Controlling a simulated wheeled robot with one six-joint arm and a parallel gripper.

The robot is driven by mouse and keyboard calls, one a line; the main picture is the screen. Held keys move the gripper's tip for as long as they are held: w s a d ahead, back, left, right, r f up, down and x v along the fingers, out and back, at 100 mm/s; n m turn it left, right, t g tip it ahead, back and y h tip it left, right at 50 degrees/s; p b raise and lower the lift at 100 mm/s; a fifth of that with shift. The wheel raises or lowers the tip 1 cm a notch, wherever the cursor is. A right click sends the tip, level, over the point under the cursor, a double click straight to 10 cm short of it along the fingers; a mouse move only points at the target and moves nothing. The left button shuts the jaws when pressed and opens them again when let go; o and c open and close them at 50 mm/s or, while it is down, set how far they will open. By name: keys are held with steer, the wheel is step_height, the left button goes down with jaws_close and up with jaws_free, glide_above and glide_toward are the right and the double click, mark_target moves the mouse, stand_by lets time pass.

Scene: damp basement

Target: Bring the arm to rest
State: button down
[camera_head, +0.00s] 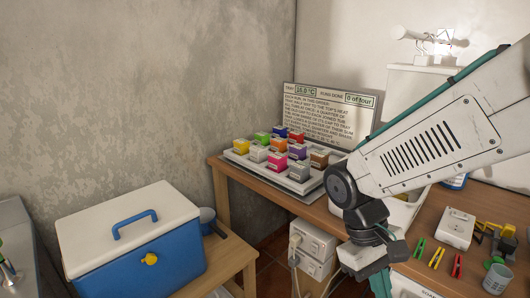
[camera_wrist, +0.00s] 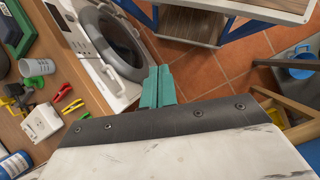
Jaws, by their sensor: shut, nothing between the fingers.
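My arm reaches in from the right in the head view and bends down at its wrist over the front edge of the wooden bench (camera_head: 245,182). My gripper (camera_head: 381,284) hangs there with teal fingers, partly cut off by the lower picture edge. In the wrist view my gripper (camera_wrist: 158,86) shows its two teal fingers side by side, shut and empty. They point over the tiled floor (camera_wrist: 200,72) beside a white front-loading washing machine (camera_wrist: 90,27). The fingers touch nothing that I can see.
Colored blocks sit on a grey tray (camera_head: 297,184) before a text sign (camera_head: 330,115). Clothespins (camera_head: 437,257), a white socket box (camera_head: 456,229) and a grey cup (camera_head: 497,278) lie on the bench at right. A blue cooler (camera_head: 135,245) with white lid stands at left.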

steer(key=s+d+r+m+t+y, duration=0.3)
steer(key=s+d+r+m+t, duration=0.1)
steer(key=r, duration=0.6)
steer(key=shift+s+d+m+t, duration=0.3)
steer(key=shift+s+d+t, duration=0.6)
steer(key=shift+s, duration=0.75)
